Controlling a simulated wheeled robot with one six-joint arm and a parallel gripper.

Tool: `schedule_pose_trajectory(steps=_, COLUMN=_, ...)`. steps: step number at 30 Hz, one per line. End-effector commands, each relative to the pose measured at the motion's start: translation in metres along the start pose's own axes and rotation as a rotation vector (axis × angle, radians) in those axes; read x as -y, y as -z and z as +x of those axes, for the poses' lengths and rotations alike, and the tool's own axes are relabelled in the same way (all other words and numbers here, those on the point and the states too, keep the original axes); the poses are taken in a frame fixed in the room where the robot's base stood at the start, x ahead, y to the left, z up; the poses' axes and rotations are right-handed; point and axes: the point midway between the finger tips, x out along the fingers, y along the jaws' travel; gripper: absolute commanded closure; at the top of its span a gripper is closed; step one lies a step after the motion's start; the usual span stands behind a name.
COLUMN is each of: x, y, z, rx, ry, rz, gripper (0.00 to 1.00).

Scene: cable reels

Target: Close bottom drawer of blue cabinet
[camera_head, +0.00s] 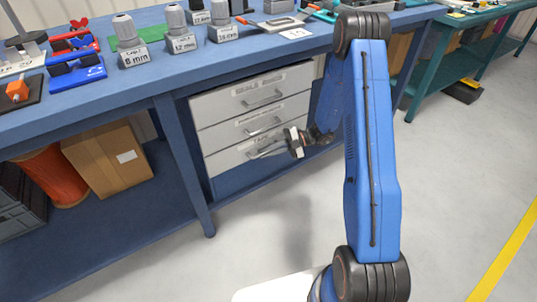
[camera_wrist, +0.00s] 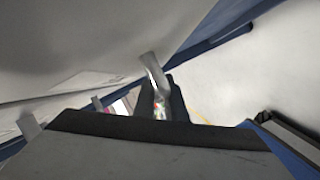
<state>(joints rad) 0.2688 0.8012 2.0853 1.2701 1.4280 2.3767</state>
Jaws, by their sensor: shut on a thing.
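The blue cabinet (camera_head: 180,140) is a blue-framed bench with three light grey drawers, each with a label and a bar handle. The bottom drawer (camera_head: 220,162) lies under the other two, and its front looks close to flush with them; I cannot tell whether a small gap is left. My gripper (camera_head: 284,148) is in front of its right part, shut on its handle (camera_head: 268,152). In the wrist view, the pale metal handle (camera_wrist: 153,72) rises between my two dark fingers (camera_wrist: 162,102). The fingers hide part of the handle.
The top drawer (camera_head: 235,100) and middle drawer (camera_head: 225,133) look shut. A bench leg (camera_head: 188,170) stands left of the drawers. A cardboard box (camera_head: 105,158) and an orange reel (camera_head: 55,178) sit on the lower shelf. The grey floor (camera_head: 250,235) in front is clear.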

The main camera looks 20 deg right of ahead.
Motion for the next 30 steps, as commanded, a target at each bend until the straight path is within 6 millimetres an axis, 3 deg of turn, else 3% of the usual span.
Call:
schedule_pose_trajectory(steps=2, x=-0.004, y=-0.004, z=-0.001, rx=0.009, ry=-0.003, rz=-0.006, gripper=1.00)
schedule_pose_trajectory(steps=3, x=-0.004, y=-0.004, z=-0.001, rx=0.009, ry=-0.003, rz=-0.006, gripper=0.81)
schedule_pose_trajectory(steps=14, x=-0.003, y=-0.003, z=-0.007, rx=0.008, ry=-0.003, rz=-0.004, gripper=0.81)
schedule_pose_trajectory(steps=20, x=-0.002, y=-0.003, z=-0.036, rx=0.010, ry=-0.004, rz=-0.003, gripper=0.81)
schedule_pose_trajectory(steps=30, x=-0.002, y=-0.003, z=-0.105, rx=0.010, ry=-0.004, rz=-0.005, gripper=0.81)
